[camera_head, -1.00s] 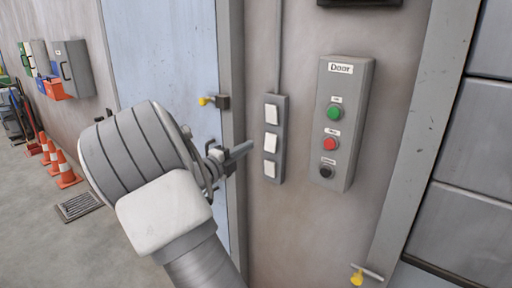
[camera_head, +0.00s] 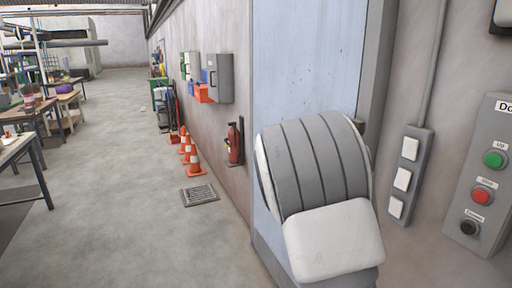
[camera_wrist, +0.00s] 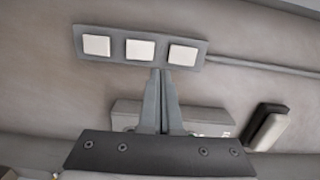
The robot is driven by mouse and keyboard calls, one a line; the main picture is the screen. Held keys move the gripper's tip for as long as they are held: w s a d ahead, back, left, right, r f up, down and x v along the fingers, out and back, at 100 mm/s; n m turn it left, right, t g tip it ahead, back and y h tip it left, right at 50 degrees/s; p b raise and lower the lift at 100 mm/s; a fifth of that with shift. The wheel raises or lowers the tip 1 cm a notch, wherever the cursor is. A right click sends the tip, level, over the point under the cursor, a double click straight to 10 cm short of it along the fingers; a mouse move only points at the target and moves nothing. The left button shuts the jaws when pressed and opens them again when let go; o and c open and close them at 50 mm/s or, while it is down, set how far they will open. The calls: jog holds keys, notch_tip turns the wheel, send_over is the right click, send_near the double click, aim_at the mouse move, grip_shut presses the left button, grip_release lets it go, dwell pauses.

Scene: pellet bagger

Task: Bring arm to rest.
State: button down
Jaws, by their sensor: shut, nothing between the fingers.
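My arm (camera_head: 318,170) shows in the head view as a ribbed grey and white link in front of the pale blue door (camera_head: 300,60). It hides my gripper there. In the wrist view my gripper (camera_wrist: 162,75) is shut and empty, its two grey fingers together. The fingertips point toward a grey panel with three white switches (camera_wrist: 140,47); I cannot tell the exact gap. The same switch panel (camera_head: 409,175) is on the wall right of my arm in the head view.
A control box (camera_head: 483,170) with green, red and black buttons is on the wall at right. Orange cones (camera_head: 194,160), a fire extinguisher (camera_head: 235,142) and a floor grate (camera_head: 199,195) lie along the wall to the left. Workbenches (camera_head: 35,125) stand far left. The floor between is open.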

jog(key=s+a+r+n+t+y, duration=0.2)
jog(key=s+a+n+t+y, duration=0.1)
jog(key=a+n+y, duration=0.55)
jog(key=s+a+r+n+t+y, duration=0.2)
jog(key=s+a+n+y, duration=0.1)
jog(key=a+n+y, duration=0.6)
jog(key=s+a+f+n+g, duration=0.1)
jog(key=s+f+n+g, duration=0.2)
jog(key=s, duration=0.9)
jog(key=s+a+f+n+g+h, duration=0.1)
jog(key=s+f+n+g, duration=0.2)
jog(key=s+n, duration=0.7)
jog(key=s, duration=0.3)
jog(key=shift+a+f+g, duration=0.15)
jog(key=shift+a+g, duration=0.05)
jog(key=shift+g, duration=0.2)
